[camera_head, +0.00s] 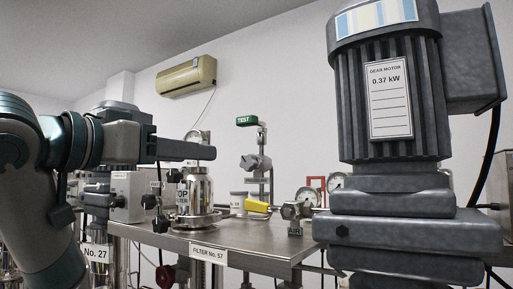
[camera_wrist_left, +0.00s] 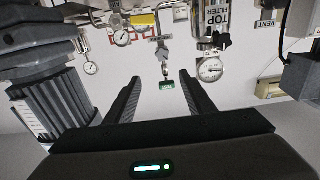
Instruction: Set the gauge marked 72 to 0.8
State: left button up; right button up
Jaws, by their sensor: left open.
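The left wrist view is upside down and shows a large gauge (camera_wrist_left: 210,69) beside the TOP FILTER vessel and a gauge (camera_wrist_left: 122,37) near a red frame. My left gripper also shows there (camera_wrist_left: 157,82), open and empty, its fingers apart from every gauge. My right gripper is out of view.
A steel skid table (camera_head: 255,238) labelled FILTER No. 57 carries the filter vessel (camera_head: 197,188), a yellow-handled valve (camera_head: 257,206) and the AIR valve (camera_head: 294,211). A large grey gear motor (camera_head: 390,110) blocks the right side. A green TEST tag (camera_head: 247,121) stands at the back.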

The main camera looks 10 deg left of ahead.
pick_arm(q)
jog(key=p, duration=0.9)
send_near(246, 160)
jog(key=x, duration=0.7)
jog(key=shift+w+d+r, duration=0.1)
jog(key=shift+w+d, duration=0.05)
jog(key=shift+w, duration=0.2)
jog(key=shift+w+d, duration=0.25)
jog(key=shift+w, duration=0.3)
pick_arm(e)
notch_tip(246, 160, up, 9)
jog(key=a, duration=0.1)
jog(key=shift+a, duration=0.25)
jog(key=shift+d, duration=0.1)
pick_arm(q)
jog(key=c, duration=1)
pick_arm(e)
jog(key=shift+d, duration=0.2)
